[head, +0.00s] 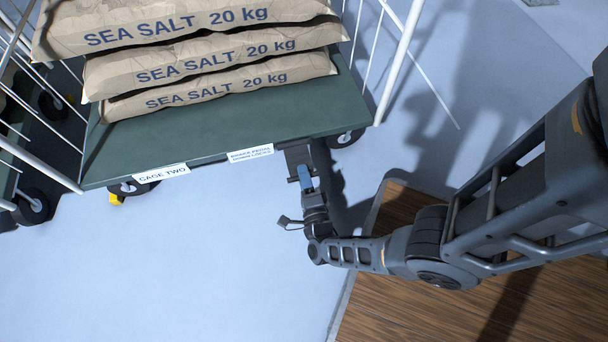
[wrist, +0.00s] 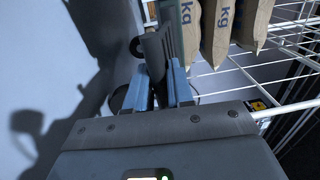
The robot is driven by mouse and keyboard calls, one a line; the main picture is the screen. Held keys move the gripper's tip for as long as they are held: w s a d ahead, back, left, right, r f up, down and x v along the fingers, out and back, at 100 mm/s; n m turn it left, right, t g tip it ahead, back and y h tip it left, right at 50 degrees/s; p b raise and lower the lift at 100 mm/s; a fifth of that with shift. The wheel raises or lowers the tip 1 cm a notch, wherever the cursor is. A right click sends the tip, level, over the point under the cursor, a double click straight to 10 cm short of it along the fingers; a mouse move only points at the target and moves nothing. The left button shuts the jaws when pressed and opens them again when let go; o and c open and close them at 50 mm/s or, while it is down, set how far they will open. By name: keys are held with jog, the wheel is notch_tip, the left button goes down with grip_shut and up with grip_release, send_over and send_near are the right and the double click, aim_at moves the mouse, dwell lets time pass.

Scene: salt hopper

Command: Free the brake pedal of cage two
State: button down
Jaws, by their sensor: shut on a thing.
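Cage two is a wire roll cage with a green deck (head: 230,115), marked by a white label reading CAGE TWO (head: 162,174). A dark grey plate, the brake pedal (head: 297,154), juts from the deck's front edge right of a second white label (head: 250,153). My gripper (head: 305,178) reaches it from the front with blue fingers. In the wrist view my gripper (wrist: 158,88) is shut on the grey pedal (wrist: 156,50), which stands between the fingers. Whether the pedal is up or down I cannot tell.
Several sacks of sea salt (head: 220,50) are stacked on the deck. Casters show at the right (head: 345,138) and left, with a yellow part (head: 117,198) by the left one. A wood-topped surface (head: 400,310) lies under my arm. The pale floor (head: 190,270) in front is clear.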

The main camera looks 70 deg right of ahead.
jog(key=shift+r, duration=0.1)
dwell(0.4)
notch_tip(320, 180, up, 2)
jog(key=p, duration=0.2)
jog(key=g+y+p, duration=0.1)
jog(key=p, duration=0.2)
jog(key=shift+s+a+r+y+p, duration=0.1)
jog(key=shift+s+r+y+p, duration=0.05)
jog(key=shift+r+y+p, duration=0.15)
jog(key=r+g+y+p, duration=0.1)
jog(key=g+y+p, duration=0.1)
jog(key=p, duration=0.3)
jog(key=shift+r, duration=0.4)
jog(key=shift+r+p, duration=0.15)
jog(key=shift+p, duration=0.3)
jog(key=shift+r, duration=0.25)
jog(key=c, duration=1.2)
grip_release()
jog(key=shift+p+v, duration=1.2)
jog(key=shift+v, duration=2.5)
